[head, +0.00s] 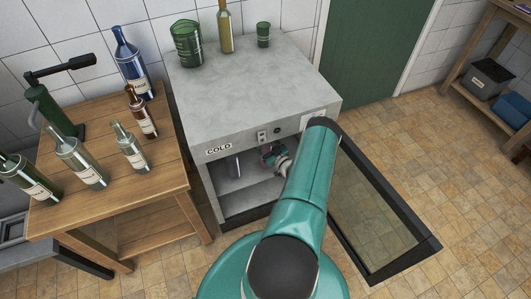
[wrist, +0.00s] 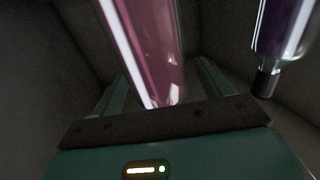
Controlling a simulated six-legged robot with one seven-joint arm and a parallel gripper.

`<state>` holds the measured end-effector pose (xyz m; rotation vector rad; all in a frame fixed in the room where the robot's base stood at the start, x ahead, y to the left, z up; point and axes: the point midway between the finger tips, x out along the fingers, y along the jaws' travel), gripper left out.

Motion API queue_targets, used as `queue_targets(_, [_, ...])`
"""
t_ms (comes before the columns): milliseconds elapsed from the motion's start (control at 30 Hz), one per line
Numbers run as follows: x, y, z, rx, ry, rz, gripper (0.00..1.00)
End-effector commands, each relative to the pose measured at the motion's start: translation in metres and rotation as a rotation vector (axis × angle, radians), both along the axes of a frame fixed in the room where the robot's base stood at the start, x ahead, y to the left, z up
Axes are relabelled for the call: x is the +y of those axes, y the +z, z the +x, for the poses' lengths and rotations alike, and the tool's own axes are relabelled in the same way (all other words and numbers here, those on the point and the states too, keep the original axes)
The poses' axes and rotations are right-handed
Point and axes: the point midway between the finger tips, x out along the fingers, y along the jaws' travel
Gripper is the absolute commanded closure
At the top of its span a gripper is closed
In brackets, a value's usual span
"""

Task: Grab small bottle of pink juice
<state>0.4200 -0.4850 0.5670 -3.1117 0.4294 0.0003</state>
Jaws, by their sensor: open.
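A clear bottle of pink juice (wrist: 148,45) fills the upper middle of the wrist view, its lower end in the picture close to my gripper's palm. My gripper (wrist: 163,78) is open, with one finger on each side of the bottle. I cannot tell whether either finger touches it. In the head view my arm reaches through the open front of the grey cabinet marked COLD (head: 240,85), and my gripper is mostly hidden inside. The pink bottle cannot be made out clearly there.
A dark purple bottle with a black cap (wrist: 268,70) is close on the right in the wrist view. The cabinet's glass door (head: 375,205) stands open at the right. A wooden table (head: 165,170) with several bottles is at the left. Green tiled-room door (head: 370,50) stands behind.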

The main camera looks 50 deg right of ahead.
Motion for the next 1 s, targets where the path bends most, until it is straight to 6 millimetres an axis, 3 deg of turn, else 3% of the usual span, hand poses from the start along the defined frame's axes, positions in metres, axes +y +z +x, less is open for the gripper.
queue_targets(133, [0.0000, -0.0001, -0.0004, 0.000, 0.000, 0.000, 0.22])
queue_targets(533, [0.0001, 0.0000, -0.0007, 0.000, 0.000, 0.000, 1.00])
queue_targets(1000, [-0.0012, 0.0084, 0.0002, -0.003, 0.000, -0.004, 1.00])
